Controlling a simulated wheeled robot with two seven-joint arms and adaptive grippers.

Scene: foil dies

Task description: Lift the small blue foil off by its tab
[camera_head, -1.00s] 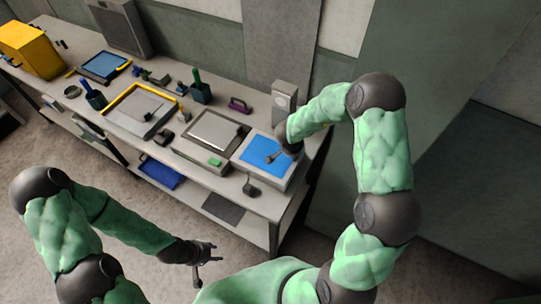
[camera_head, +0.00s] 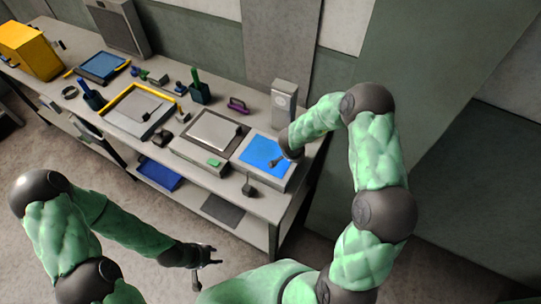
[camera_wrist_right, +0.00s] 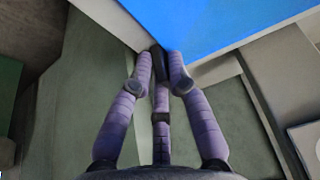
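The blue foil (camera_head: 258,149) lies flat on a pale, white-edged die (camera_head: 243,168) at the right end of the bench. It also shows in the right wrist view (camera_wrist_right: 215,18), above the fingers. My right gripper (camera_head: 274,162) is over the foil in the head view, its hand partly covering the far side. In the right wrist view its three purple fingers (camera_wrist_right: 160,72) converge near a corner of the die's white border, around a small dark piece. I cannot tell whether that piece is the tab or whether it is gripped. My left gripper (camera_head: 211,262) is open and empty, away from the bench.
A grey-topped die (camera_head: 213,131) with a green block (camera_head: 214,163) stands left of the blue one. A yellow-edged die (camera_head: 119,100) is farther left. A grey box (camera_head: 284,103) stands behind the blue die. A dark stalked object (camera_head: 248,187) is at the bench front.

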